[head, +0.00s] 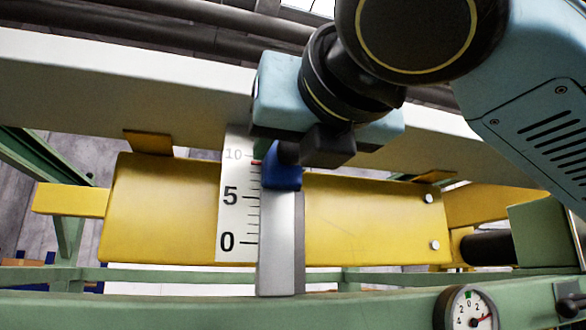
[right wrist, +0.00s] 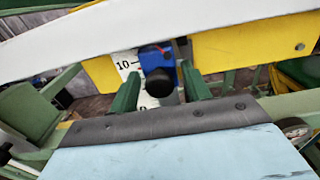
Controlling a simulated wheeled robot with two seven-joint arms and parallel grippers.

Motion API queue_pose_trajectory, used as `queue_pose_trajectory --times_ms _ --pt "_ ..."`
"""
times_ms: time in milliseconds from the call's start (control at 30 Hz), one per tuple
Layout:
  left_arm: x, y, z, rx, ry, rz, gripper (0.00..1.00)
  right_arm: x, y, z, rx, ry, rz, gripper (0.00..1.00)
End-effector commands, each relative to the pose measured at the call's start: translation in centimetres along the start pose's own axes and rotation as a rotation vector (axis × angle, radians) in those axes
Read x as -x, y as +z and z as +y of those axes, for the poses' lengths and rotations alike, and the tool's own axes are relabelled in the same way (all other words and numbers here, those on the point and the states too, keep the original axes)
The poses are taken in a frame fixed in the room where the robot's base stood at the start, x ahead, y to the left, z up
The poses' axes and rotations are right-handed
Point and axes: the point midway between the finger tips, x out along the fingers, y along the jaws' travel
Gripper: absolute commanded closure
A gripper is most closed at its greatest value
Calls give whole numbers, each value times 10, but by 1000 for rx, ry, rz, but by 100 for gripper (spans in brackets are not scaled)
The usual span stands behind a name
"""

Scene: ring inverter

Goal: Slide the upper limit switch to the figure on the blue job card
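A blue limit switch (head: 283,172) with a black knob sits on a grey upright rail (head: 280,245). A white scale (head: 231,215) marked 0, 5 and 10 stands left of it. A thin red pointer (head: 257,162) lies just below the 10 mark. My right gripper (head: 272,150) is at the switch from above and in front. In the right wrist view its green fingers (right wrist: 160,72) stand apart, one each side of the blue switch (right wrist: 157,60) and its knob; firm contact cannot be seen. The blue job card and my left gripper are not in view.
A yellow beam (head: 165,210) runs behind the scale. A long white bar (head: 60,85) crosses above it, close to my right gripper. A green frame rail (head: 200,310) with a round dial gauge (head: 467,310) runs along the bottom. The space left of the scale is clear.

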Motion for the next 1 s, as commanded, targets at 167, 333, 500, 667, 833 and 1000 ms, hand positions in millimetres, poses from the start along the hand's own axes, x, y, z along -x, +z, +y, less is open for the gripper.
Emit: queue_pose_trajectory --times_ms 167,333,500,667,833,1000 --pt "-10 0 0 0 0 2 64 25 -1 0 1 3 -6 53" --pt "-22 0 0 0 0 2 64 64 -2 0 0 2 -8 53" --pt "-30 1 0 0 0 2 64 100 -1 0 0 2 -7 53" --pt "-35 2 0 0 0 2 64 122 0 -1 -1 0 -5 53" --pt "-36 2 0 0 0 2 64 132 0 -1 -1 1 -3 53" --pt "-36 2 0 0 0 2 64 132 0 -1 -1 1 -2 53"
